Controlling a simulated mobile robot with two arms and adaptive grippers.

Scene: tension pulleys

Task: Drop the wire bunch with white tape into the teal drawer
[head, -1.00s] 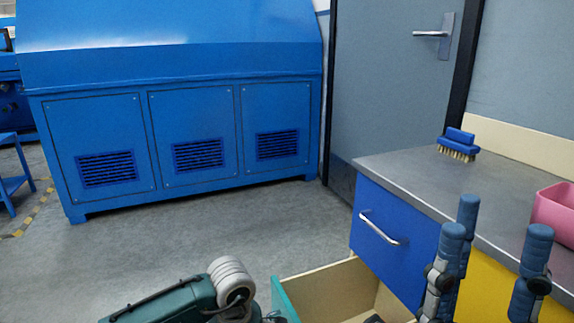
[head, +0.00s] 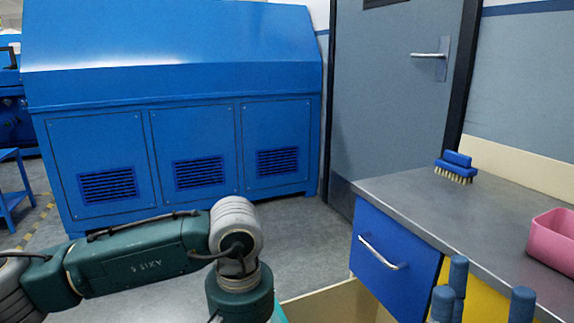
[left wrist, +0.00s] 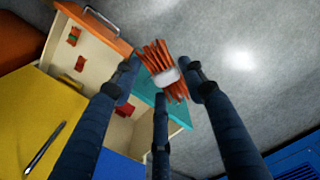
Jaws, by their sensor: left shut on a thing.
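The wire bunch (left wrist: 156,59), orange-red strands with a white tape band (left wrist: 166,78), is between the fingertips of my left gripper (left wrist: 162,85) in the left wrist view. That gripper is shut on it. In the head view only my left arm shows; its gripper is out of the frame. The teal drawer's front (left wrist: 175,108) is behind and below the bunch, with the drawer pulled open. In the head view its cream wall (head: 345,303) shows at the bottom edge. My right gripper (head: 482,292) has its blue fingers apart, empty, at the lower right.
An orange-fronted drawer (left wrist: 108,28) is also open, with red pieces inside. A shut blue drawer (head: 378,258) sits under the grey worktop (head: 420,195). A blue brush (head: 455,164) and a pink bin (head: 553,238) stand on the worktop. A blue machine (head: 170,110) stands behind.

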